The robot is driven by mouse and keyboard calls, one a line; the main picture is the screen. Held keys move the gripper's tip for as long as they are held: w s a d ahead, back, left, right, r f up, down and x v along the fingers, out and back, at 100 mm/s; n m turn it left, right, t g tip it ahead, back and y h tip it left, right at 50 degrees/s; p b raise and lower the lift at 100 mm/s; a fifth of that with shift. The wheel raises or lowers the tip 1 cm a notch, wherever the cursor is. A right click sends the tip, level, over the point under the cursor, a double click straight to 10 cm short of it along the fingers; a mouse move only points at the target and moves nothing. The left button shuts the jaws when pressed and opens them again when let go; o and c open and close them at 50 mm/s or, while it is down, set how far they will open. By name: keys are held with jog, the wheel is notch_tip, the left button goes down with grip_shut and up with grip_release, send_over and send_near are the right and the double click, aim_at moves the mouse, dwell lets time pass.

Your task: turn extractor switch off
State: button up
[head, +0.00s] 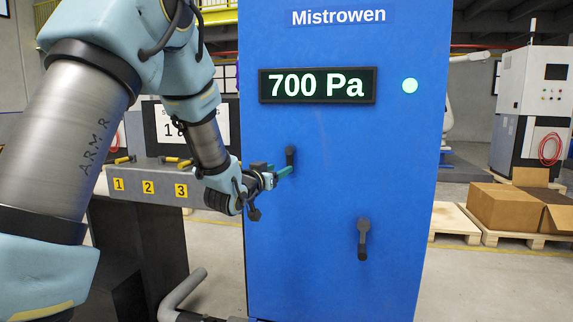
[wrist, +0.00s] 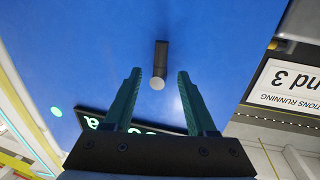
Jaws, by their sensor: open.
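A tall blue cabinet (head: 335,200) labelled Mistrowen carries two dark levers on its front. The upper lever (head: 290,155) points downward, and my gripper (head: 285,171) is beside it, partly covering its lower end. The lower lever (head: 363,238) also hangs downward, to the right, clear of my gripper. In the wrist view, one dark lever (wrist: 161,55) with a pale round end lies between the tips of my open gripper (wrist: 159,74). A gap shows on both sides; nothing is gripped. I see no label naming either lever as the extractor switch.
The cabinet's display (head: 317,86) reads 700 Pa, with a lit green lamp (head: 410,86) to its right. A grey bench (head: 145,188) numbered 1 to 3 stands on the left. Cardboard boxes (head: 503,207) on pallets and a white machine (head: 530,110) stand at the right.

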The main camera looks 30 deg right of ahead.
aim_at(288, 164)
jog(key=p+x, duration=0.1)
jog(key=x, duration=0.5)
jog(key=shift+w, duration=0.1)
grip_shut()
dwell(0.3)
dwell(1.0)
